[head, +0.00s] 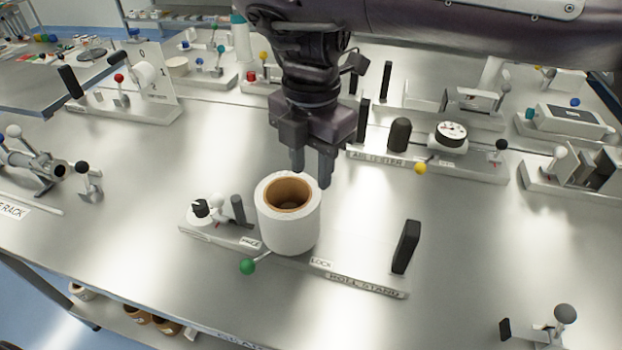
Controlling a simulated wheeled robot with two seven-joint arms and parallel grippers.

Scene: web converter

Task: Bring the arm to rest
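My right gripper (311,172) hangs downward just behind and above the white roll (290,229), its arm coming in from the upper right. Its two fingers are apart, with nothing visible between them. The roll has a brown core and stands upright on the roll stand (364,284). The fingertips overlap the roll's far rim in the picture; I cannot tell whether they touch it. My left gripper is not in view.
The stand has a green-knobbed lever (247,267) and a black upright plate (406,246). Behind it is a station with a dial gauge (450,134) and a yellow knob (420,168). More levered fixtures line both sides.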

